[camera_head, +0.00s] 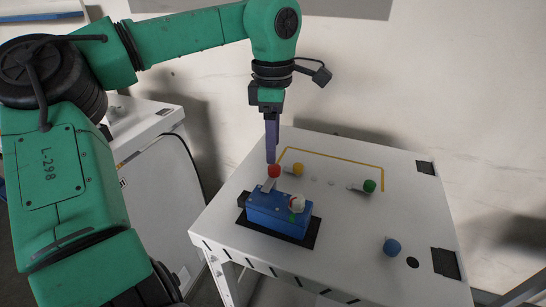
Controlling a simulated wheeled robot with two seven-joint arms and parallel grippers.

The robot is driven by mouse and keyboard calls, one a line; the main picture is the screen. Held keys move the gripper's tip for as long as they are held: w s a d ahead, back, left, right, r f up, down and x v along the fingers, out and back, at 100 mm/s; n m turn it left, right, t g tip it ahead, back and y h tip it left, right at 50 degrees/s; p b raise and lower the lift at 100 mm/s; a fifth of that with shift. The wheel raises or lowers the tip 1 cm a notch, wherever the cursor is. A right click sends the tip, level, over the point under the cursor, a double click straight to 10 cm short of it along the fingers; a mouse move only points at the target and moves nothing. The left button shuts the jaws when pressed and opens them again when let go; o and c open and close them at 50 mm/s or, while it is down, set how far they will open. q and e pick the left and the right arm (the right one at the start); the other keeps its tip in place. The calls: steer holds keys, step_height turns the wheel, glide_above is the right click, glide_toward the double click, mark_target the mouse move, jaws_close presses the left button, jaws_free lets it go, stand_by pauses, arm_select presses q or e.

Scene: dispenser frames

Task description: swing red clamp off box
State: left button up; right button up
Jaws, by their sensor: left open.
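The red clamp (274,171) has a round red knob with a pale metal arm that reaches down toward the back left top of the blue box (275,212). The metal arm appears to lie over the box's edge; exact contact is too small to tell. My left gripper (271,159) points down, open, with its purple fingers just above the red knob. The fingertips look close to the knob, but I cannot tell whether they touch or straddle it. My right gripper is not in view.
The box sits on a black mat (310,235) on a white table (350,265). A white ball (297,203) is on the box. A green knob (369,186) and blue knob (392,246) stand to the right.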

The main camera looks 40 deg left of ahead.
mark_target(275, 167)
arm_select(q)
steer(key=f, duration=0.3)
steer(key=f+p, duration=0.1)
steer(key=shift+d+f, duration=0.25)
steer(key=shift+d, duration=0.05)
steer(key=shift+a+f, duration=0.2)
steer(key=shift+f, duration=0.15)
jaws_close()
